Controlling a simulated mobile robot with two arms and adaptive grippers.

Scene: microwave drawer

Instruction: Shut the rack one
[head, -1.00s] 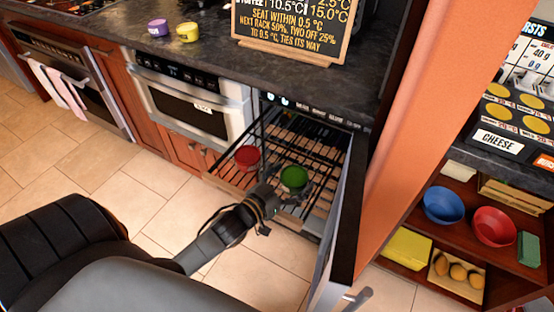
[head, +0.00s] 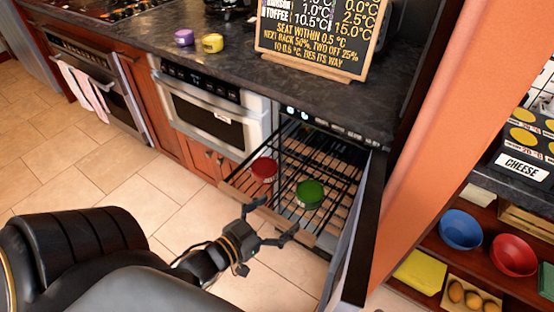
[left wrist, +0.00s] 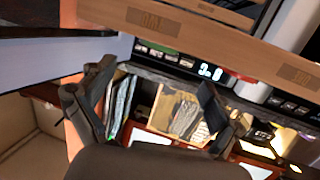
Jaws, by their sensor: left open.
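A rack (head: 234,189) with a wooden front strip and dark wires is pulled out of the open cooler cabinet (head: 335,128). A red pot (head: 264,169) and a green pot (head: 309,194) stand on it. More wooden slats show below and behind the wires. My left gripper (head: 277,216) is open and empty, just in front of the rack's front edge. In the left wrist view its open fingers (left wrist: 155,80) show below labelled wooden strips (left wrist: 225,45); the labels are too blurred to read surely. My right gripper is not in view.
The cabinet's door (head: 362,230) stands open on the right, close to the rack. A steel microwave drawer (head: 212,112) is to the left. A chalkboard (head: 315,45) stands on the counter above. Tiled floor (head: 110,175) is free in front.

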